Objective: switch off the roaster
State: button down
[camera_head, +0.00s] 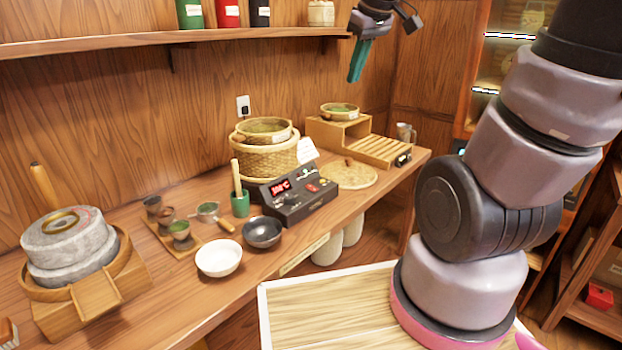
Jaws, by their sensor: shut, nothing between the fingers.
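The roaster's dark control box (297,208) stands on the counter with its red display lit, showing what looks like a temperature. Small buttons and a red control (312,188) are on its sloped face; their labels are too small to read. A round woven basket (262,160) stands right behind the box. My gripper (355,77) has teal fingers that are shut and empty. It hangs high in the air by the back wall, up and to the right of the box, well apart from it.
A shelf (120,42) with tins runs along the wall. A wooden stand (365,145) and a round woven lid (347,174) lie right of the box. A white bowl (218,270), a black bowl (262,246) and a green cup (240,205) crowd its left. A stone mill (68,245) stands far left.

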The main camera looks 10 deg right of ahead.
jog(key=w+a+f+n+g, duration=0.2)
jog(key=w+f+n, duration=0.7)
jog(key=w+n, duration=0.15)
jog(key=n+g, duration=0.2)
jog(key=n, duration=0.7)
send_over(311, 186)
jog(key=s+d, duration=0.1)
notch_tip(311, 186, down, 13)
jog(key=shift+s+r, duration=0.15)
jog(key=f, duration=0.4)
jog(key=w+f, duration=0.1)
jog(key=f, duration=0.4)
jog(key=a+f, duration=0.1)
jog(key=f, duration=0.4)
jog(key=shift+w, duration=0.2)
jog(key=shift+f, duration=0.15)
jog(key=shift+s, duration=0.15)
